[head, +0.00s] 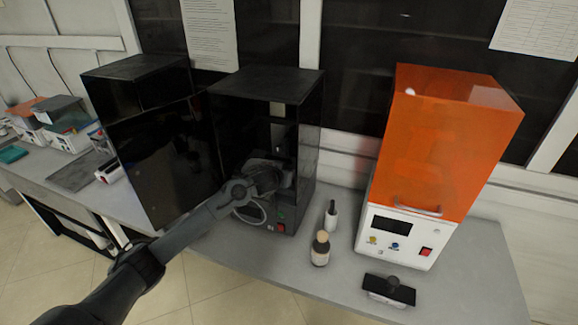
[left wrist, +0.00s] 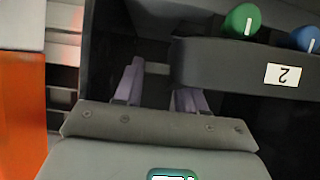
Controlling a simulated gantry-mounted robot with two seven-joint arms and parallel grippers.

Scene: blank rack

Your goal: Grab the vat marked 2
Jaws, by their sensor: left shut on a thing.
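The black printer (head: 262,86) stands open at the middle of the bench, with its door swung to the left. My left gripper (head: 265,178) reaches into the printer's lower opening. Its fingers (left wrist: 160,88) are shut on the vat, which is dark and mostly hidden by the gripper and shadow. My right gripper is not in view.
An orange-covered printer (head: 440,140) stands to the right. The front right of the bench has free room.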

